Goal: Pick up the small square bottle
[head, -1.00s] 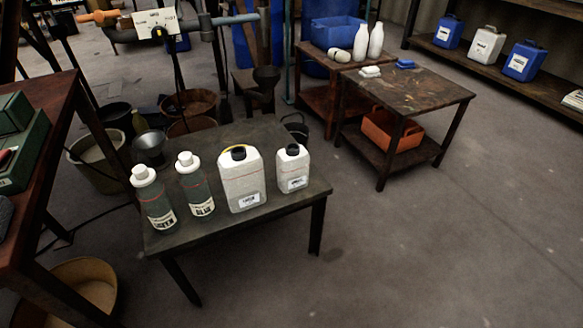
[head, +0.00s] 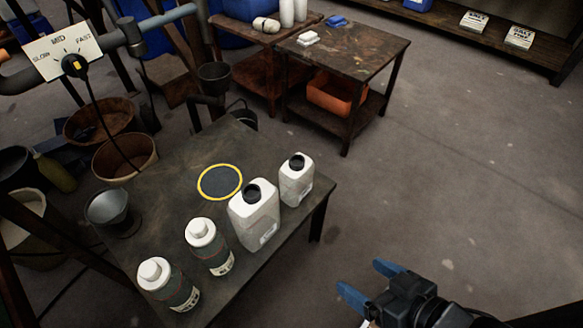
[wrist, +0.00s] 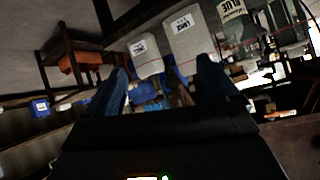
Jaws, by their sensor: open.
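The small square bottle (head: 297,182) is white with a black cap and stands upright near the right edge of the dark table (head: 160,205). A larger white square bottle (head: 254,215) with a black cap stands beside it, to its left. My gripper (head: 364,282) is open and empty, past the table's right edge and to the right of the small bottle, apart from it. In the wrist view the blue fingers (wrist: 163,82) are spread, and the small bottle (wrist: 147,58) shows beyond them, between the two fingers in the picture.
Two round bottles with white caps (head: 209,247) stand left of the square ones. A yellow ring (head: 220,182) is marked on the table behind. A metal funnel-like cup (head: 112,212) is at the table's left. A second table (head: 345,50) stands behind; the floor on the right is clear.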

